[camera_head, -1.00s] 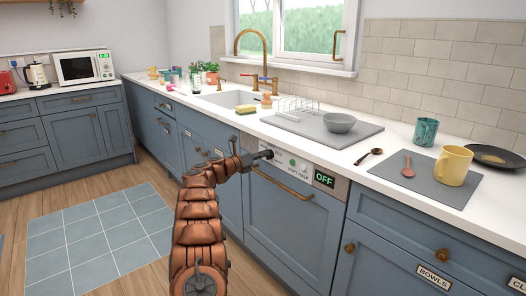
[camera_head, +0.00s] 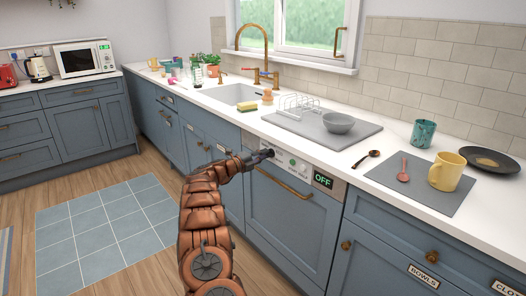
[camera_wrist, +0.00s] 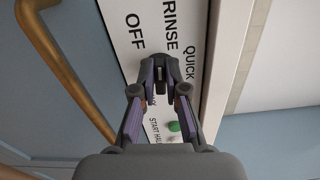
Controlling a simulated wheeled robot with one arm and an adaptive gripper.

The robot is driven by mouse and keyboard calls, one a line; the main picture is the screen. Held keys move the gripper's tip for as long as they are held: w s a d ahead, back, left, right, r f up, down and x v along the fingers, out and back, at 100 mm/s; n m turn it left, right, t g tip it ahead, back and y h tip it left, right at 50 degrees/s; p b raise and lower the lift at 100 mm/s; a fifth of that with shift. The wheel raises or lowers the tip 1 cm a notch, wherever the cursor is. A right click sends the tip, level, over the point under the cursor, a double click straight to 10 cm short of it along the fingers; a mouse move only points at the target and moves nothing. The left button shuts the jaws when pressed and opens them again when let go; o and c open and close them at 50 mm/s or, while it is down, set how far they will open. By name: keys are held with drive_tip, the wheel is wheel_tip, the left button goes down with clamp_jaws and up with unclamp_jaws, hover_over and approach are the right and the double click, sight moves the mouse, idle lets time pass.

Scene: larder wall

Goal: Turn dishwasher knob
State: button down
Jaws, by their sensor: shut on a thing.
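The dishwasher (camera_head: 288,217) is built in under the counter, with a blue front and a brass bar handle (camera_head: 283,182). Its pale control panel (camera_wrist: 136,26) carries the words OFF, RINSE and QUICK, a green button (camera_wrist: 174,127) and a display (camera_head: 323,180) that reads OFF. My gripper (camera_head: 268,154) is at the left part of this panel. In the wrist view, my gripper (camera_wrist: 160,75) is shut on the dark knob (camera_wrist: 159,76), with a fingertip on each side. The fingers hide most of the knob, and its pointer direction is hard to tell.
The brass handle (camera_wrist: 62,62) runs close beside the gripper. On the counter above are a grey drying mat with a bowl (camera_head: 338,123), a wooden spoon, a yellow mug (camera_head: 446,172) and a teal mug (camera_head: 424,133).

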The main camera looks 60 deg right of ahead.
drive_tip(key=n+p, duration=0.2)
drive_tip(key=n, duration=0.2)
drive_tip(key=shift+s+f, duration=0.1)
drive_tip(key=shift+f, duration=0.05)
drive_tip(key=shift+f+n+p, duration=0.2)
drive_tip(key=shift+n+p, duration=0.35)
drive_tip(key=shift+n, duration=0.95)
drive_tip(key=c, duration=1.2)
unclamp_jaws()
drive_tip(key=shift+a, duration=0.1)
drive_tip(key=v, duration=1.2)
